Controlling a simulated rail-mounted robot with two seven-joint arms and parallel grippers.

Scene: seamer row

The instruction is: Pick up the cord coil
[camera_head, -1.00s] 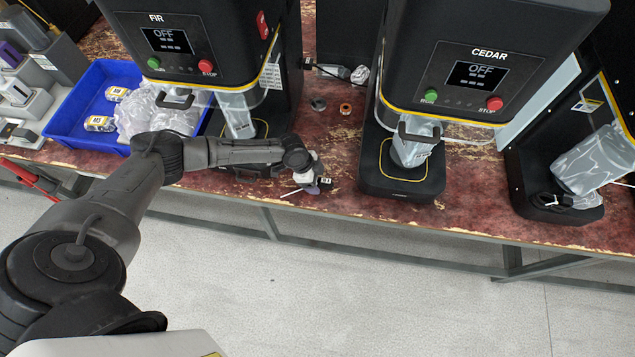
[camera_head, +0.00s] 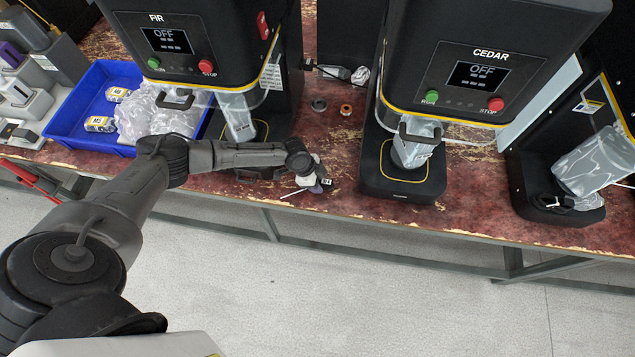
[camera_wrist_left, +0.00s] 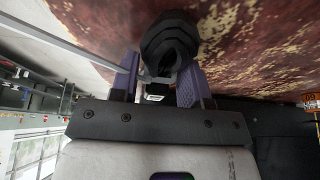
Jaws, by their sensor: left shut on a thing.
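The black cord coil (camera_wrist_left: 170,45) shows in the left wrist view between the two purple fingers of my left gripper (camera_wrist_left: 158,85), with a small white label low on it. The fingers are shut on it. In the head view my left gripper (camera_head: 316,181) is at the front edge of the bench, between the FIR and CEDAR machines. A small black piece with a white label (camera_head: 327,183) shows beside its fingertips there; the rest of the coil is mostly hidden by the gripper. My right gripper is not in view.
The FIR machine (camera_head: 180,45) and the CEDAR machine (camera_head: 485,70) stand left and right of the gripper. A blue tray (camera_head: 68,125) holds clear bags and labelled packs. Two small rings (camera_head: 346,110) lie behind the gripper. The bench between the machines is otherwise mostly clear.

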